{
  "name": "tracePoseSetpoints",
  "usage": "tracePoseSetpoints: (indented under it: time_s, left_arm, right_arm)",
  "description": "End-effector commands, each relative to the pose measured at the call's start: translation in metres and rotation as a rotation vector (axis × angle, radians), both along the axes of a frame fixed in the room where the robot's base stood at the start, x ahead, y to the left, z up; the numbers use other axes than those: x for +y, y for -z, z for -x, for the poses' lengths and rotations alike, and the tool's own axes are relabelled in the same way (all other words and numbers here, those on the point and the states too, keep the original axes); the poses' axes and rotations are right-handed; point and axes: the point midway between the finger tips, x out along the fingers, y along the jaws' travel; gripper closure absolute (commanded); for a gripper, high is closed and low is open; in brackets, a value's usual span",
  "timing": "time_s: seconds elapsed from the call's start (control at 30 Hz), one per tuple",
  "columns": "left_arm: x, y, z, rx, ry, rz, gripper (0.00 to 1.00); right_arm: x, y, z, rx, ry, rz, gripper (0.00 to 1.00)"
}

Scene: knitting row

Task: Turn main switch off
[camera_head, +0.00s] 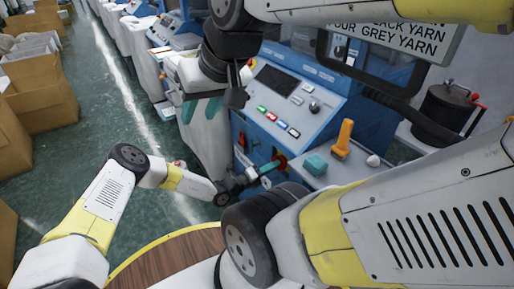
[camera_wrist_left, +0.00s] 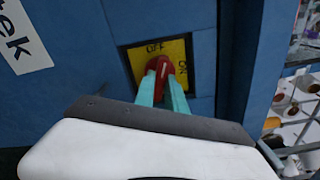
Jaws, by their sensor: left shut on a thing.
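The main switch is a red knob (camera_wrist_left: 163,66) on a yellow plate (camera_wrist_left: 140,58) in the blue machine's side. The plate reads "OFF" above the knob, with another label sideways at its right. The knob's pale mark points roughly up, but its exact setting is hard to tell. My left gripper (camera_wrist_left: 162,84) is shut on the knob, its teal fingers on both sides. In the head view my left gripper (camera_head: 270,168) reaches the red knob (camera_head: 281,161) low on the machine. My right gripper (camera_head: 201,109) hangs open and empty, further left and higher.
The blue machine's panel (camera_head: 283,106) has coloured buttons. A dark canister (camera_head: 442,112) stands at right. Cardboard boxes (camera_head: 40,90) line the left; the green aisle between is clear.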

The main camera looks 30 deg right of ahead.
Motion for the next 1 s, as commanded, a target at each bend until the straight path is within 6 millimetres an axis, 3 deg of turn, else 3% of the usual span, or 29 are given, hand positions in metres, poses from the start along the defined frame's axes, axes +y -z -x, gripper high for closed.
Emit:
tracePoseSetpoints:
  time_s: [0.2, 0.5, 0.73, 0.77, 0.8, 1.0]
  left_arm:
    - [0.0006, 0.0007, -0.0008, 0.023, -0.002, 0.001, 1.00]
    - [0.0006, 0.0007, -0.0008, 0.356, -0.002, 0.029, 1.00]
    - [0.0003, 0.0006, -0.0006, 0.381, -0.001, 0.031, 1.00]
    - [0.0003, 0.0006, -0.0006, 0.380, -0.001, 0.031, 0.81]
    - [0.0003, 0.0005, -0.0005, 0.380, -0.001, 0.031, 0.75]
    - [0.0001, 0.0003, -0.0003, 0.379, 0.000, 0.032, 0.75]
  right_arm:
    - [0.0000, 0.0000, 0.0000, 0.000, 0.000, 0.000, 0.64]
    - [0.0000, 0.0000, 0.0000, 0.000, 0.000, 0.000, 0.64]
    - [0.0000, 0.0000, 0.0000, 0.000, 0.000, 0.000, 0.64]
    - [0.0000, 0.0000, 0.0000, 0.000, 0.000, 0.000, 0.64]
    - [0.0000, 0.0000, 0.0000, 0.000, 0.000, 0.000, 0.64]
    - [0.0000, 0.0000, 0.0000, 0.000, 0.000, 0.000, 0.64]
